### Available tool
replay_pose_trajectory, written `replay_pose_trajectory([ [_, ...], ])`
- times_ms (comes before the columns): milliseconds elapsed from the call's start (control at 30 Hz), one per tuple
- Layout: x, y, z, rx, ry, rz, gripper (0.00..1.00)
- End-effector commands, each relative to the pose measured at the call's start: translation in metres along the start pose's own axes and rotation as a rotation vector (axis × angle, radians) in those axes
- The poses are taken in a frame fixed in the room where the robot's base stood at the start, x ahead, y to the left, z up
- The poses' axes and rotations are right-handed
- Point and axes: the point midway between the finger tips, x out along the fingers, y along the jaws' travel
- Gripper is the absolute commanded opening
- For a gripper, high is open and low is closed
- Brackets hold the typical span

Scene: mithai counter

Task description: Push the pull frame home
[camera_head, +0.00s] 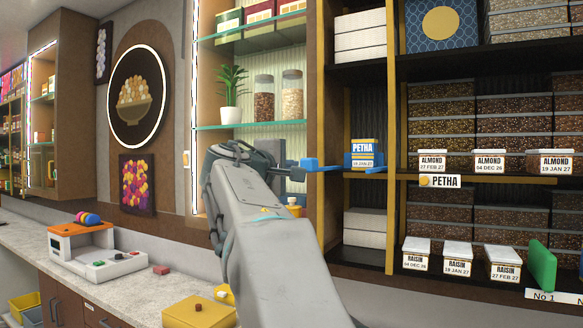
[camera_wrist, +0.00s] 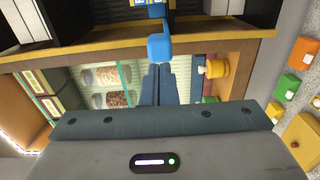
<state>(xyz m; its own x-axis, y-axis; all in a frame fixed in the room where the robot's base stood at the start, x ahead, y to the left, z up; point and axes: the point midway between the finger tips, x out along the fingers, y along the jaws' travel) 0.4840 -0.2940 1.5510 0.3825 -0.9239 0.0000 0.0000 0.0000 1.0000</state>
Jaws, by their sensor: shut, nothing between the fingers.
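The blue pull frame (camera_head: 325,168) sticks out of a shelf bay, with its block-like front end toward me. Its inner part lies around a blue and yellow box labelled PETHA (camera_head: 364,153) on the shelf. In the wrist view the frame's blue end (camera_wrist: 160,47) is just beyond my fingertips. My gripper (camera_head: 297,171) is shut and empty, just left of the frame's front end. The shut fingers (camera_wrist: 157,72) point at that end in the wrist view. I cannot tell whether they touch it.
A wooden upright (camera_head: 322,100) stands beside the bay. Boxes labelled ALMOND (camera_head: 489,162) and RAISIN (camera_head: 457,259) fill shelves to the right. A PETHA shelf sign (camera_head: 440,181) hangs on the edge. A counter (camera_head: 140,285) holds an orange and white scale (camera_head: 85,250) and a yellow box (camera_head: 198,312).

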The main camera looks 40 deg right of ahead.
Motion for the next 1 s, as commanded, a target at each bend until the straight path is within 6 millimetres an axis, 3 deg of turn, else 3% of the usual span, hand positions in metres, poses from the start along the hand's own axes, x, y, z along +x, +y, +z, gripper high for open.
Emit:
replay_pose_trajectory([
  [1000, 0.039, 0.001, 0.000, 0.000, 0.000, 0.000, 0.00],
])
